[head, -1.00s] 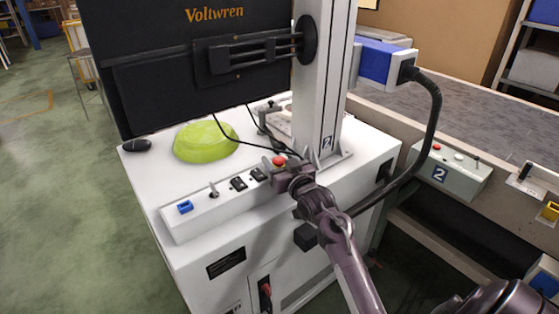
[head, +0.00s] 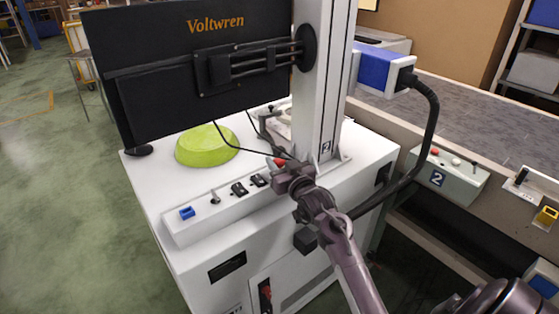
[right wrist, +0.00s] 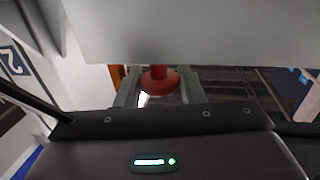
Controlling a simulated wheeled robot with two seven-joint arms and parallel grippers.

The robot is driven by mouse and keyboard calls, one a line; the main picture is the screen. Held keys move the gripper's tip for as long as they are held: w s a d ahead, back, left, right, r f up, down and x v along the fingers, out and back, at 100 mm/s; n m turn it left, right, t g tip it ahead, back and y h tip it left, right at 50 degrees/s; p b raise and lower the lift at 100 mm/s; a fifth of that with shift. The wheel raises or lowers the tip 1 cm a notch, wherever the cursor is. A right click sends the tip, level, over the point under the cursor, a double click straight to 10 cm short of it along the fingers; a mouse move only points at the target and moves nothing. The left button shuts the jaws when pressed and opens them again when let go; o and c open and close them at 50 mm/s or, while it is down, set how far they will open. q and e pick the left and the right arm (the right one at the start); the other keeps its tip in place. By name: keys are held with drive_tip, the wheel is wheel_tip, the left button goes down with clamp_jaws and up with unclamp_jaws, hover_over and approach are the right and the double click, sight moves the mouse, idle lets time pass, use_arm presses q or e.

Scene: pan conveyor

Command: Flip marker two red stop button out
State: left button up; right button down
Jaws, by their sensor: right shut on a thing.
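My left gripper is not in view.
The control strip (head: 180,232) also holds a blue switch (head: 187,212) and black rockers. A green bowl-like thing (head: 205,147) stands behind it under the monitor (head: 200,60). A thick black cable (head: 433,130) hangs to the right. Another box marked 2 (head: 446,180) has its own red button.

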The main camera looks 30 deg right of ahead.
drive_tip(key=shift+r, duration=0.3)
drive_tip(key=c, duration=1.2)
unclamp_jaws()
drive_tip(key=shift+c, duration=0.2)
drive_tip(key=shift+o, duration=1.4)
drive_tip(key=shift+f, duration=0.1)
drive_tip(key=shift+s+f, duration=0.1)
drive_tip(key=shift+s, duration=0.45)
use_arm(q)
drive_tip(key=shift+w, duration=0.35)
use_arm(e)
drive_tip(key=s, duration=0.6)
drive_tip(key=shift+s+a, duration=0.35)
drive_tip(key=shift+a, duration=0.1)
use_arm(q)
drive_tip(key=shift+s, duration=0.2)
